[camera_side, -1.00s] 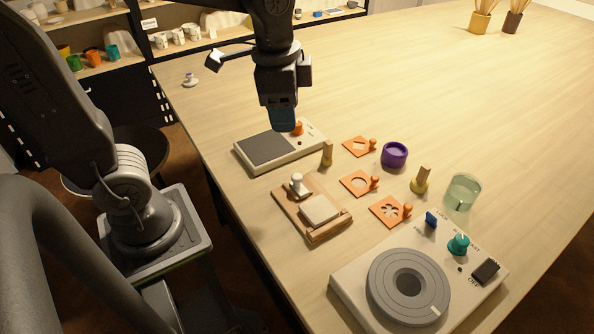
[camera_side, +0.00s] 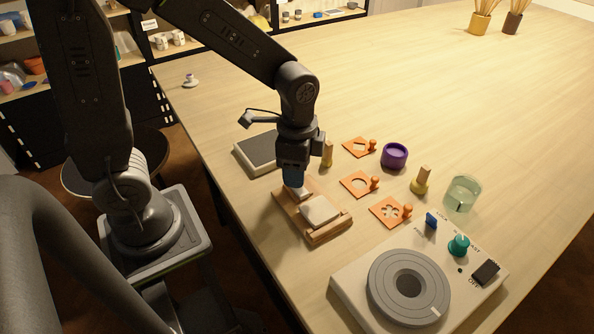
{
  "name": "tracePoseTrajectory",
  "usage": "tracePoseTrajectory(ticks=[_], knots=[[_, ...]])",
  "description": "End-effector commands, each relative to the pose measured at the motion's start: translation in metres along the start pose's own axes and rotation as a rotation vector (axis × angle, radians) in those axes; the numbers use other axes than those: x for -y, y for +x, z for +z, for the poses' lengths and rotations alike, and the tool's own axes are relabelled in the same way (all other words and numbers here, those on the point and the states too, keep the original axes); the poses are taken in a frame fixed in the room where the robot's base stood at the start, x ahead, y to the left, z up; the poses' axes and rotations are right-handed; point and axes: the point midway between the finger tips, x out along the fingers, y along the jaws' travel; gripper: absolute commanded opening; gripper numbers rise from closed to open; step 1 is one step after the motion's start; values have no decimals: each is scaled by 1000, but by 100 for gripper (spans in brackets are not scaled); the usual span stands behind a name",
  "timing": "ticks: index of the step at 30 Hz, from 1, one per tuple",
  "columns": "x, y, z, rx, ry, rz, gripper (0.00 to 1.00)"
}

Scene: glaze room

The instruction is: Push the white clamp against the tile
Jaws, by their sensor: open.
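The white tile (camera_side: 321,211) lies on the wooden board (camera_side: 325,235) at the front middle of the table. The white clamp (camera_side: 304,194) sits on the same board, behind and left of the tile. Its knob is hidden by my gripper. My gripper (camera_side: 294,185) is open and low over the clamp, pointing down with blue at its end. I cannot tell whether it touches the clamp or has the knob between its fingers.
A grey-topped device (camera_side: 257,150) stands behind, partly hidden by my arm. Orange stencils (camera_side: 359,184), a purple bowl (camera_side: 394,155), a wooden-handled tool (camera_side: 421,181) and a glass (camera_side: 462,194) stand right. A wheel machine (camera_side: 408,286) is at front right.

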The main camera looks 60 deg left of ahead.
Motion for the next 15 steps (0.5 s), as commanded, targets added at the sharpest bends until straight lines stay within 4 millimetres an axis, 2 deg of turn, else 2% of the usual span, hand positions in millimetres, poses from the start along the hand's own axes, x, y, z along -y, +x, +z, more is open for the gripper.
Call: tracePoseTrajectory(ticks=[6, 14, 15], knots=[[0, 14, 0, 0, 0, 0, 50], [0, 15, 0, 0, 0, 0, 50], [0, 15, 0, 0, 0, 0, 46]])
